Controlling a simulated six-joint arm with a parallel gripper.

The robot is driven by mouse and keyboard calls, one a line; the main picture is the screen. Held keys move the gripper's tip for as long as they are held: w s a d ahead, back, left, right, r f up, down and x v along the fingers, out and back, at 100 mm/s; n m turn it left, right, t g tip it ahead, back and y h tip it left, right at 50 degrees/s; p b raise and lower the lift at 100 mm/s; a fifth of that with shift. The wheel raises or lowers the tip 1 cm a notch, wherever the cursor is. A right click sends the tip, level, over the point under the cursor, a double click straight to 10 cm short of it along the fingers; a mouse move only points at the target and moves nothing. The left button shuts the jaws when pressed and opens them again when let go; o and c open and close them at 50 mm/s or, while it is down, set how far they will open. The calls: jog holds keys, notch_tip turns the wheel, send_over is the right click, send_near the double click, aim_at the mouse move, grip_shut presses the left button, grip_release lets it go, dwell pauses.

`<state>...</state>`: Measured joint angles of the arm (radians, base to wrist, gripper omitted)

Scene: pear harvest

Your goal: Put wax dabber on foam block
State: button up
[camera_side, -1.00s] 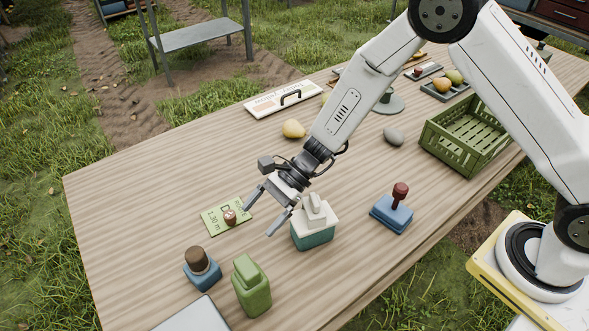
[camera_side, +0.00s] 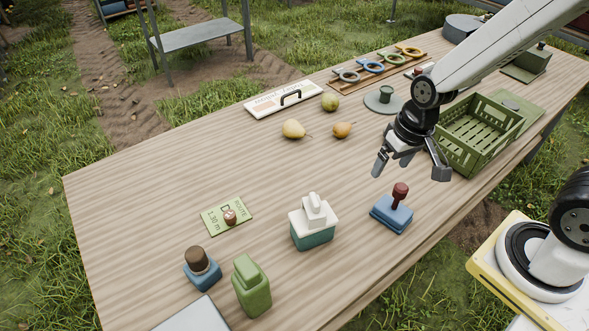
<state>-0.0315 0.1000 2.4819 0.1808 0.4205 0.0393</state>
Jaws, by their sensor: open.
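A dark red, knob-handled piece (camera_side: 399,193), which looks like the wax dabber, stands upright on a flat blue block (camera_side: 391,214), perhaps the foam block. A brown, round-topped piece (camera_side: 197,259) sits in or on another blue block (camera_side: 204,275) at the front left. I cannot tell for certain which pair the task names. My gripper (camera_side: 411,170) is open and empty, pointing down. In the picture it is just above the red handle, apart from it; the depth between them is unclear.
A green crate (camera_side: 478,141) stands close to the right of my gripper. Pears (camera_side: 293,129) lie behind. The table's middle is clear.

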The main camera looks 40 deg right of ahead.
jog(key=shift+s+d+r+n+t+h, duration=0.2)
jog(key=shift+s+d+r+n+t, duration=0.1)
jog(key=shift+d+n, duration=0.25)
jog(key=shift+s+d+r+n+t+h, duration=0.2)
jog(key=shift+s+d+r+n, duration=0.1)
jog(key=shift+d+n, duration=0.25)
jog(key=shift+w, duration=0.1)
dwell(0.4)
